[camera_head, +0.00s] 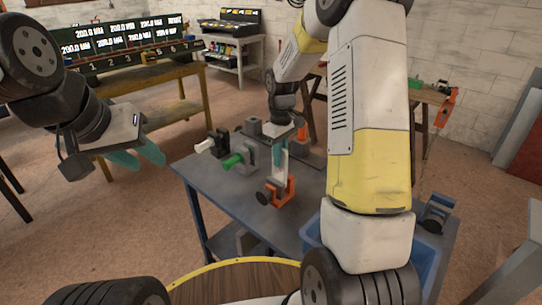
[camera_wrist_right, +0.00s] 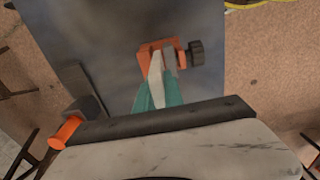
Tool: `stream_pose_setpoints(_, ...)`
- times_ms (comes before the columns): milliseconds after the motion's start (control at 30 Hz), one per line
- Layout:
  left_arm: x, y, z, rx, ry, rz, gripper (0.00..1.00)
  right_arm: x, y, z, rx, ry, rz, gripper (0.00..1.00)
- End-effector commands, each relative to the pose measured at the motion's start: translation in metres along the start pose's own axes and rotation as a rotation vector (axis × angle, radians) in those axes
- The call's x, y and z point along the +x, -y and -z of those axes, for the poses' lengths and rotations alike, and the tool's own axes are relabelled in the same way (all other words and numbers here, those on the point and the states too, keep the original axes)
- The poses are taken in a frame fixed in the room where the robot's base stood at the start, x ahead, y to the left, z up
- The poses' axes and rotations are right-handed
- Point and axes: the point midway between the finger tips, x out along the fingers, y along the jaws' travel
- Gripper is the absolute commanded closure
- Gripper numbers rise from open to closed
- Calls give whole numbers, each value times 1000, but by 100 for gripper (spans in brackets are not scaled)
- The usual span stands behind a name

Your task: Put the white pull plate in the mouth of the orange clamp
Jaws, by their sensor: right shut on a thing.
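The orange clamp (camera_head: 286,194) stands on the grey-blue table with its dark knob toward the left. It also shows in the right wrist view (camera_wrist_right: 146,64), with the knob at its right. My right gripper (camera_head: 284,148) points down above the clamp, its teal fingers shut on the white pull plate (camera_head: 279,171). In the right wrist view, the plate (camera_wrist_right: 156,68) reaches from the fingers over the clamp. Its lower end is at the clamp's jaws; I cannot tell how deep it sits. My left gripper (camera_head: 136,158) is open and empty, left of the table.
A grey clamp with a green handle (camera_head: 233,161) and a black one with a white handle (camera_head: 204,146) stand left of the orange clamp. A blue bin (camera_head: 427,254) is at the table's right. The tabletop before the orange clamp (camera_head: 243,203) looks clear.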

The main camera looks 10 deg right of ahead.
Motion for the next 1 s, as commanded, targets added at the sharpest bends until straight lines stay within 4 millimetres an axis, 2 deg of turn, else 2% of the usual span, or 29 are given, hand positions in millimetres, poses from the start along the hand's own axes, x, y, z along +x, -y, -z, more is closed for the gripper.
stream_pose_setpoints(200, 0, 0, 0, 0, 0, 0, 64, 29, 0, -1, 1, 2, 0, 100)
stream_pose_setpoints(567, 0, 0, 0, 0, 0, 0, 64, 34, 0, 0, 0, 0, 0, 100)
stream_pose_setpoints(600, 0, 0, 0, 0, 0, 0, 64, 35, 0, 0, 0, 1, 0, 85)
stream_pose_setpoints(700, 0, 0, 0, 0, 0, 0, 64, 35, 0, 0, 0, 1, 0, 66)
stream_pose_setpoints(1000, 0, 0, 0, 0, 0, 0, 64, 34, 0, 0, 0, 1, 0, 66)
